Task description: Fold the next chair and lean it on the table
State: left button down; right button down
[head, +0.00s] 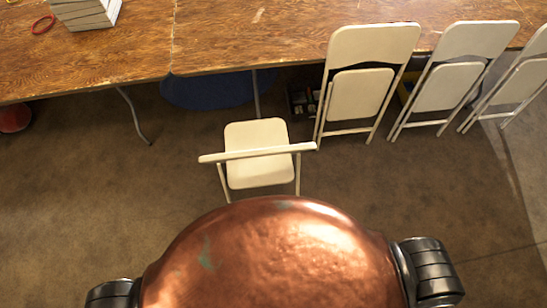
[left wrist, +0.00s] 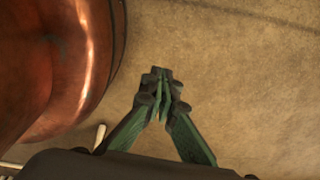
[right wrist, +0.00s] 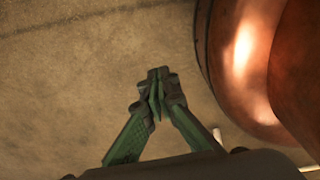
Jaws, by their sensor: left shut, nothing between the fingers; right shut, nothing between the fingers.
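An unfolded white chair (head: 256,172) stands on the floor in front of me, its backrest bar toward me and its seat toward the table. The brown wooden table (head: 220,45) runs across the back. Three white folded chairs lean on its edge at the right: a left one (head: 358,92), a middle one (head: 447,86) and a right one (head: 522,82). My left gripper (left wrist: 160,78) is shut and empty over bare floor in the left wrist view. My right gripper (right wrist: 157,78) is shut and empty over floor in the right wrist view. Neither gripper shows in the head view.
A stack of books (head: 85,12) and a red ring (head: 43,25) lie on the table. Under it are a blue round thing (head: 205,90), a dark crate (head: 302,98) and a red object (head: 14,118). Table legs (head: 133,115) reach the floor. Floor left of the open chair is clear.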

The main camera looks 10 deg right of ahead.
pick_arm(q)
jog(key=shift+s+a, duration=0.15)
jog(key=shift+s, duration=0.6)
pick_arm(e)
jog(key=shift+w+d, duration=0.2)
jog(key=shift+w, duration=0.1)
jog(key=c, duration=2.7)
grip_release()
jog(key=shift+c, duration=0.2)
